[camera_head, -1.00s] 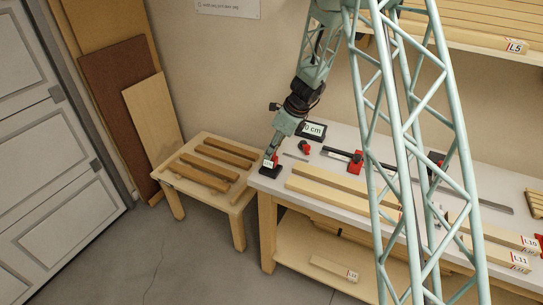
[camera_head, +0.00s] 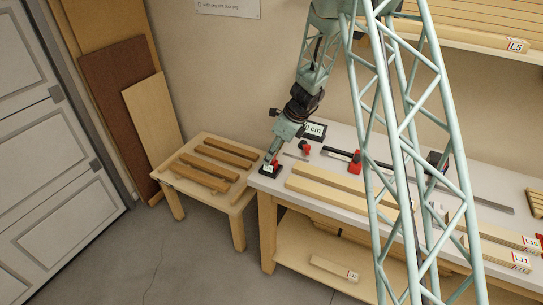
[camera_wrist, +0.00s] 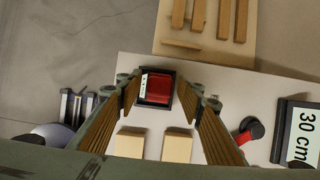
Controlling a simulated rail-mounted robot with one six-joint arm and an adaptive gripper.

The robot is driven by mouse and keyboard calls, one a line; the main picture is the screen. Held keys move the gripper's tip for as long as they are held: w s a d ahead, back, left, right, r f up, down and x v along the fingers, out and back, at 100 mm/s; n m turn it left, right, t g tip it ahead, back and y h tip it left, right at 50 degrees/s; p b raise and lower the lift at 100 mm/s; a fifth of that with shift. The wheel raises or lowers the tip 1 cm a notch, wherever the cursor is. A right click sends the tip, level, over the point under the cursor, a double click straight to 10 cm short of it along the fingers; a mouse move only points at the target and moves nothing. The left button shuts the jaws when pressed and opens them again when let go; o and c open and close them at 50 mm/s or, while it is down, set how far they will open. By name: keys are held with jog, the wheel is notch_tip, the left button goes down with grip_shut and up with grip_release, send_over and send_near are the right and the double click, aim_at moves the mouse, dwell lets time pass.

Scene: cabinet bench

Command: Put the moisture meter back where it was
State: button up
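The moisture meter (camera_wrist: 158,89) is a red block with a white label strip. It sits inside a square black holder (camera_wrist: 174,71) at the bench's left end, as seen in the wrist view. In the head view the meter (camera_head: 268,167) is small and partly hidden by my gripper. My gripper (camera_wrist: 162,94) is over the meter, with one finger on each side of it. The fingers look open, with narrow gaps beside the red body. The head view shows my gripper (camera_head: 272,158) reaching down to the holder.
A black "30 cm" sign (camera_wrist: 300,133) and a red-and-black tool (camera_wrist: 249,130) stand close to the holder. Light wooden boards (camera_head: 340,193) lie on the bench (camera_head: 283,208). A low table (camera_head: 190,195) with several wooden strips adjoins the left end.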

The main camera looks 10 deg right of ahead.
jog(key=shift+r, duration=0.1)
jog(key=shift+d+r, duration=0.1)
jog(key=shift+r, duration=0.3)
jog(key=p+v, duration=0.1)
jog(key=v, duration=1)
jog(key=shift+s, duration=0.2)
jog(key=shift+r, duration=0.15)
dwell(0.5)
